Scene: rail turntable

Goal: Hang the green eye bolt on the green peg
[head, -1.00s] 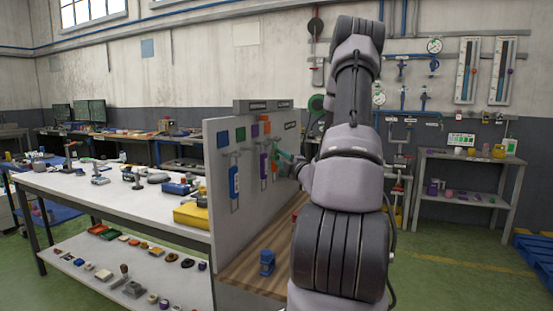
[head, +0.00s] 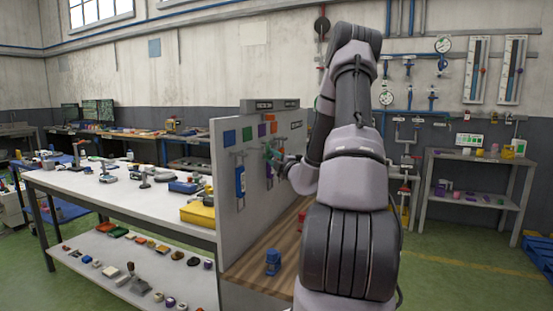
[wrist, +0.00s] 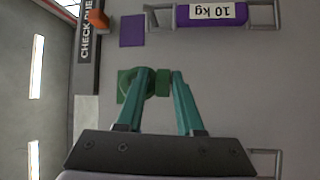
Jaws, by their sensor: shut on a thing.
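In the wrist view the two teal fingers of my gripper (wrist: 161,76) are closed around the green eye bolt (wrist: 163,83). Its ring is on the left, partly behind the left finger. The ring lies in front of a green square (wrist: 122,84) on the grey board. The green peg cannot be made out; the bolt and finger cover that area. Whether the ring is around the peg or only before it, I cannot tell. In the head view my gripper (head: 271,154) is close to the board's face, with the bolt too small to make out.
The upright board (head: 226,165) carries coloured squares. A blue weight (head: 240,181) hangs there; a purple 10 kg weight (wrist: 212,14) hangs beside my gripper in the wrist view. An orange part (wrist: 97,19) is near the dark sign. A blue object (head: 272,262) stands on the wooden shelf below.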

